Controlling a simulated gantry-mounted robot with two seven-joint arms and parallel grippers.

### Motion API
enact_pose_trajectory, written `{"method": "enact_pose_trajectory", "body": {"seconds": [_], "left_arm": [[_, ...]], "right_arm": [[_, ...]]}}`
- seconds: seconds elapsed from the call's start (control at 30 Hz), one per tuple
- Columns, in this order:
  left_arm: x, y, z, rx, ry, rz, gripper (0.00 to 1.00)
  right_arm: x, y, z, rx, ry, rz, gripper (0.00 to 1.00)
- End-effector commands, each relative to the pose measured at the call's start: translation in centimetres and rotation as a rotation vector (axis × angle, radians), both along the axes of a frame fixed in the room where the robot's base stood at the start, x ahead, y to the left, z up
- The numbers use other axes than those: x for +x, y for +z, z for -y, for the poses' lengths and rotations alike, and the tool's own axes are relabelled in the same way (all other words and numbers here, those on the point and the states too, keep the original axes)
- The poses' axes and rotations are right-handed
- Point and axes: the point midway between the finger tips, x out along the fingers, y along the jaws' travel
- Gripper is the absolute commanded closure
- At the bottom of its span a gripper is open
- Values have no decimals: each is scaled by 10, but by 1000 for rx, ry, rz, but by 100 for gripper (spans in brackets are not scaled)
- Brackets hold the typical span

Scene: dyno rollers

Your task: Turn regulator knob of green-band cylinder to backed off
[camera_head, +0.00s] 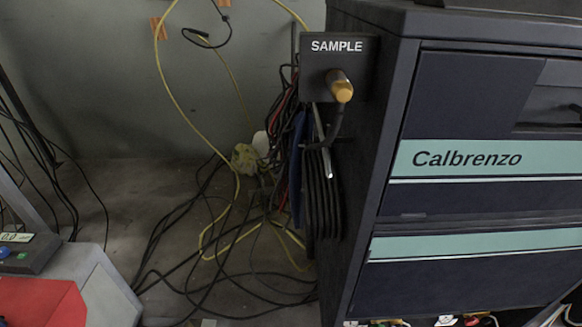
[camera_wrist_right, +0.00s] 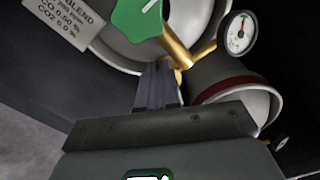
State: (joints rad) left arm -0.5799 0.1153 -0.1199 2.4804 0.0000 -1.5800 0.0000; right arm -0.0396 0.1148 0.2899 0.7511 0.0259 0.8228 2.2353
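In the right wrist view a green regulator knob (camera_wrist_right: 138,16) with a white pointer line sits at the top, cut off by the frame edge. It is on a brass regulator body (camera_wrist_right: 176,48) in front of a pale cylinder top; no green band shows. A round gauge (camera_wrist_right: 238,32) with a red needle stands to the right. My right gripper (camera_wrist_right: 158,72) has its dark fingers together just below the knob and close to the brass; whether they touch it I cannot tell. Nothing shows between them. My left gripper is in neither view.
A second pale cylinder with a dark red band (camera_wrist_right: 240,83) lies right of my fingers, with another gauge (camera_wrist_right: 281,142). A tag (camera_wrist_right: 70,22) hangs at left. The head view shows a Calbrenzo cabinet (camera_head: 470,110), a SAMPLE port (camera_head: 337,65) and loose cables (camera_head: 240,215) on the floor.

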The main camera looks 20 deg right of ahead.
Motion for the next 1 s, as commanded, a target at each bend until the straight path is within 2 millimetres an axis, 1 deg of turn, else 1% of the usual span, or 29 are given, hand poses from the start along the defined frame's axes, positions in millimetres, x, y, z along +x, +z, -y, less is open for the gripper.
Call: {"method": "enact_pose_trajectory", "body": {"seconds": [0.1, 0.37, 0.87, 1.0], "left_arm": [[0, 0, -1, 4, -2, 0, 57], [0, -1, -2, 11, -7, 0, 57], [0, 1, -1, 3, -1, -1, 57], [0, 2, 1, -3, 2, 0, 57]], "right_arm": [[-1, -5, 1, 0, -6, -7, 100], [-1, -10, 0, -1, -5, -6, 100], [2, -8, -9, -2, -3, -2, 100], [0, -7, -11, 0, -1, -2, 100]]}}
